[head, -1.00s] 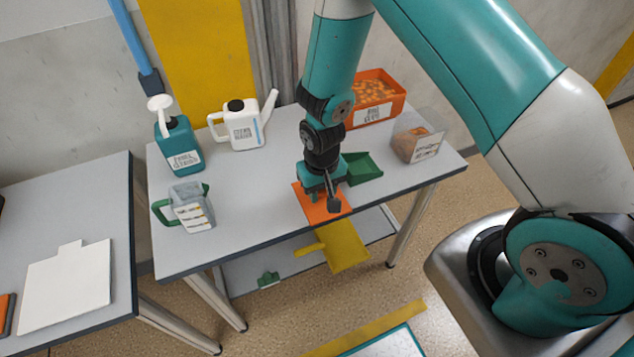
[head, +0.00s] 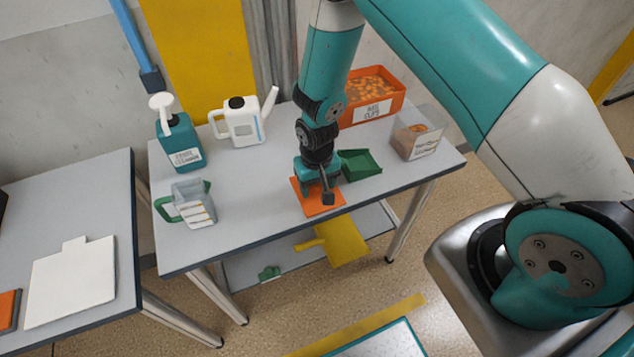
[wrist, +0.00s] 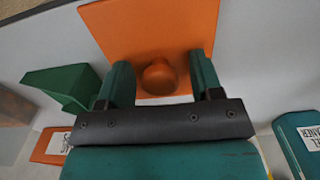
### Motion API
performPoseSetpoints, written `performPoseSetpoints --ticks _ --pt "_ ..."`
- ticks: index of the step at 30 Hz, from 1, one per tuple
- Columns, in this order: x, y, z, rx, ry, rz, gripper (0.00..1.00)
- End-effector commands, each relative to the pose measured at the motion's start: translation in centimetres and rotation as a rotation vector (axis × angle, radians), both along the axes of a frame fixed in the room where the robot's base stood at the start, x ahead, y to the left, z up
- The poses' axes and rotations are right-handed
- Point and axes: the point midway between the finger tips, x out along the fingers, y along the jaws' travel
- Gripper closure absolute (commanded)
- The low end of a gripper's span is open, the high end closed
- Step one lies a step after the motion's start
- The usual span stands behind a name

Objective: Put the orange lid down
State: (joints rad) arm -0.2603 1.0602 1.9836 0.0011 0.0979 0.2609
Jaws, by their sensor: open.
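The orange lid (head: 322,207) is a flat square plate lying on the grey table near its front edge. The wrist view shows the lid (wrist: 150,30) with its round orange knob (wrist: 159,76) between my fingers. My gripper (head: 315,190) is over the lid in the head view, and its arm hides part of the plate. In the wrist view my gripper (wrist: 161,82) is open, with a finger on each side of the knob and a gap visible on both sides.
A green scoop (head: 360,164) lies close right of the lid. An orange bin (head: 372,95) and a clear container (head: 415,138) stand behind it. A teal bottle (head: 180,143), white can (head: 240,122) and clear jug (head: 192,204) stand left. The table between jug and lid is clear.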

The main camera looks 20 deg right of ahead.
Motion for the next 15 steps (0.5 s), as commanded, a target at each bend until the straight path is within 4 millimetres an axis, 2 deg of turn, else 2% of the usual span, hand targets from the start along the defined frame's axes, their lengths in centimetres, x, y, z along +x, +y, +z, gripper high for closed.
performPoseSetpoints --ticks 7,15 --pt "0.1 0.0 1.5 0.001 -0.003 0.000 0.40" --pt "0.1 0.0 7.0 0.002 -0.006 0.000 0.40"
